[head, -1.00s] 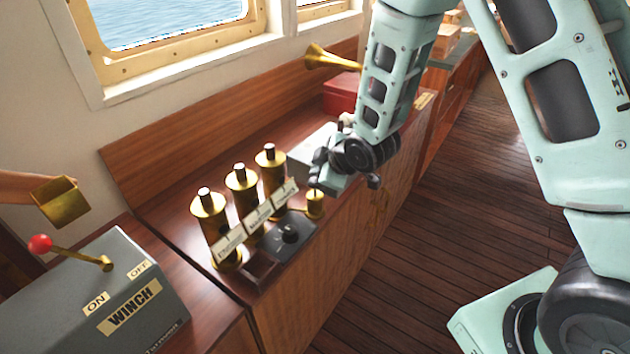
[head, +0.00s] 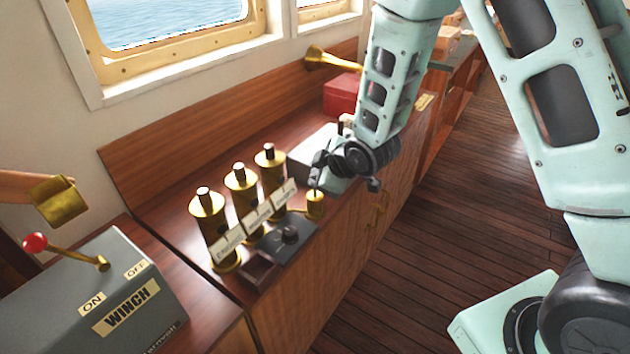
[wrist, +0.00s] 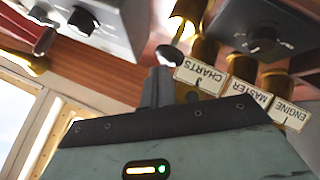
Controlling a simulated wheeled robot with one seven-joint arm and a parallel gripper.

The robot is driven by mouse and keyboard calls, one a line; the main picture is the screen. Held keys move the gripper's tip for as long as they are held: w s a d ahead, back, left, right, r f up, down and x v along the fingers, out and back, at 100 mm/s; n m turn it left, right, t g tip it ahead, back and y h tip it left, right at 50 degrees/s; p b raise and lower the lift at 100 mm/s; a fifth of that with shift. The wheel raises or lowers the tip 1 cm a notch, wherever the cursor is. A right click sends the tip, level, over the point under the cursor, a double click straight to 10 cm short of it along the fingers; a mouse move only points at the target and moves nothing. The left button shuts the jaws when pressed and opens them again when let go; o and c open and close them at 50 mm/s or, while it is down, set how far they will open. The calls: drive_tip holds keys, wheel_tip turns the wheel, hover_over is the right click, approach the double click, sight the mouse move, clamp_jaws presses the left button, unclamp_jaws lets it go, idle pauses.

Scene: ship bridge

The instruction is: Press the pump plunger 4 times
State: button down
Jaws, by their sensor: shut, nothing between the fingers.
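The pump is a small brass cylinder (head: 315,204) at the front edge of the wooden console, just right of the labelled brass tubes. A thin rod rises from its top toward my gripper. In the wrist view its brass body (wrist: 188,14) is at the top, and a dark round cap (wrist: 168,55), seemingly the plunger head, shows just beyond my fingertips. My gripper (head: 317,181) is shut and empty, close above the pump. In the wrist view the closed fingers (wrist: 158,80) point at the cap. I cannot tell whether they touch it.
Three brass tubes (head: 240,200) with tags reading Charts, Master and Engine stand left of the pump. A black knob box (head: 288,240) lies in front. A pale box (head: 313,148) and red box (head: 342,95) stand behind. A grey winch box (head: 105,300) is front left.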

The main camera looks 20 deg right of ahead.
drive_tip(key=shift+f+b, duration=1.15)
drive_tip(key=shift+f, duration=0.2)
idle(0.8)
drive_tip(key=shift+r, duration=0.2)
drive_tip(key=shift+r+p, duration=1.3)
drive_tip(key=shift+r, duration=0.5)
drive_tip(key=shift+r+p, duration=1.8)
drive_tip(key=shift+r, duration=0.8)
